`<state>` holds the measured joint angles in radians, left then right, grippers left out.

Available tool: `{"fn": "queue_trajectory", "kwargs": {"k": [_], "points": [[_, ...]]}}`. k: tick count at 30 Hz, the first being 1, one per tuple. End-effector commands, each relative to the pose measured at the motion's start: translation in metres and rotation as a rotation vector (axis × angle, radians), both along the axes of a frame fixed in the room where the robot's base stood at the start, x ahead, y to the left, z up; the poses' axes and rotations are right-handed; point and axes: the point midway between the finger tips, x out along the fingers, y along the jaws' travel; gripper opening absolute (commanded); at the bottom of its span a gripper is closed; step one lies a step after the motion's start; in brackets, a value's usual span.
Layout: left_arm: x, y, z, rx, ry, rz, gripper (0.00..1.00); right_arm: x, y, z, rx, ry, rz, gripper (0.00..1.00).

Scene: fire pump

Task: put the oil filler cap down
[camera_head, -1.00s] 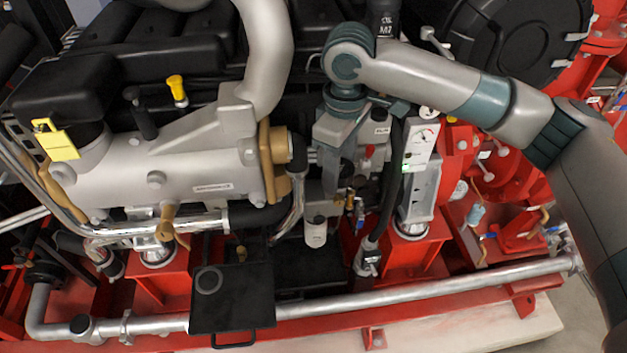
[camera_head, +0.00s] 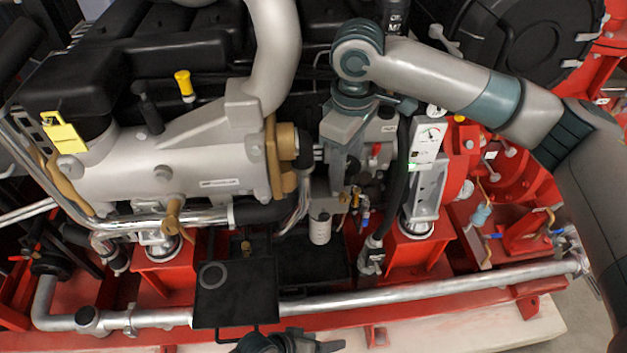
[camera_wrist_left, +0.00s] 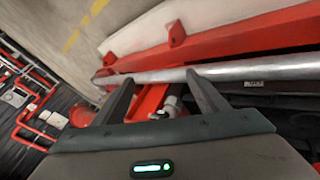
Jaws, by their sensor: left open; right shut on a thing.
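My right gripper (camera_head: 335,165) comes in from the upper right and points down in front of the engine, right of the brown flange (camera_head: 279,160). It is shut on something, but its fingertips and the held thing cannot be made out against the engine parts. I cannot clearly identify the oil filler cap. My left gripper (camera_head: 318,345) is at the bottom edge of the head view, just below and right of a black tray (camera_head: 250,300). The left wrist view shows its two fingers (camera_wrist_left: 160,92) apart with nothing gripped between them.
The black tray bears a round ring mark. A silver pipe (camera_head: 400,296) runs along the red base frame (camera_head: 450,307). A yellow-topped part (camera_head: 184,83) and a yellow tag (camera_head: 65,139) are on the grey engine.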

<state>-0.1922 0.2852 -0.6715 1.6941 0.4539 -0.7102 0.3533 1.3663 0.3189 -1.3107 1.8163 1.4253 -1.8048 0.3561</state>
Motion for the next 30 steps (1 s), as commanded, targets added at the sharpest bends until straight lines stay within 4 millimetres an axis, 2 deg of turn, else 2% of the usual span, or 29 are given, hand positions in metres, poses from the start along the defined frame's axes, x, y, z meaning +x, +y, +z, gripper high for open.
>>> {"fn": "queue_trajectory", "kwargs": {"k": [1, 5, 12, 18, 24, 27, 30], "points": [[0.008, -0.009, 0.024, -0.029, -0.025, -0.018, 0.67, 0.000, 0.000, 0.000, 0.000, 0.000, 0.000, 0.06], [0.030, -0.024, 0.082, -0.083, -0.101, -0.057, 0.67, 0.000, 0.000, 0.000, 0.000, 0.000, 0.000, 0.06], [0.093, -0.016, 0.182, -0.102, -0.334, -0.099, 0.67, 0.000, 0.000, 0.000, 0.000, 0.000, 0.000, 0.06], [0.131, -0.003, 0.272, -0.098, -0.547, -0.134, 0.67, 0.000, 0.000, 0.000, 0.000, 0.000, 0.000, 0.06], [0.150, 0.013, 0.365, -0.078, -0.767, -0.167, 0.67, 0.000, 0.000, 0.000, 0.000, 0.000, 0.000, 0.06], [0.153, 0.021, 0.404, -0.063, -0.864, -0.180, 0.67, 0.000, 0.000, 0.000, 0.000, 0.000, 0.000, 0.06], [0.152, 0.027, 0.434, -0.049, -0.940, -0.191, 0.67, 0.000, 0.000, 0.000, 0.000, 0.000, 0.000, 0.06]]}}
